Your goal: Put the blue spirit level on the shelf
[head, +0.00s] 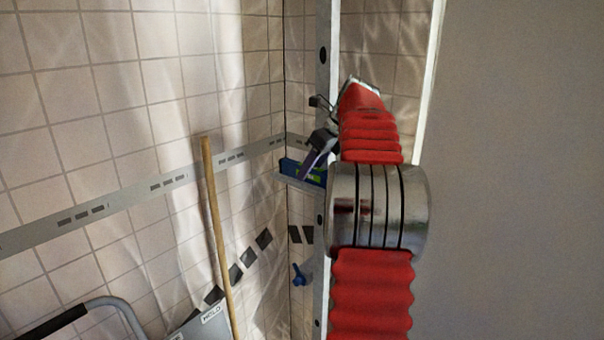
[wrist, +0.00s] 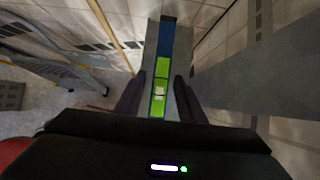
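The blue spirit level (head: 289,167) with a green label lies on a narrow grey shelf (head: 300,184) by the tiled corner in the head view. In the wrist view the level (wrist: 164,45) runs lengthwise along the left side of the grey shelf board (wrist: 181,62). My gripper (head: 314,158) is at the level, partly hidden behind a metal post and my arm. In the wrist view the dark fingers of my gripper (wrist: 158,98) stand on either side of the level, with gaps visible on both sides. The gripper looks open.
A metal post (head: 323,60) with holes stands close beside my arm. A grey panel (head: 510,170) fills the right. A wooden pole (head: 216,240) leans against the tiles. A trolley handle (head: 105,303) is at lower left. A slotted rail (head: 85,213) crosses the wall.

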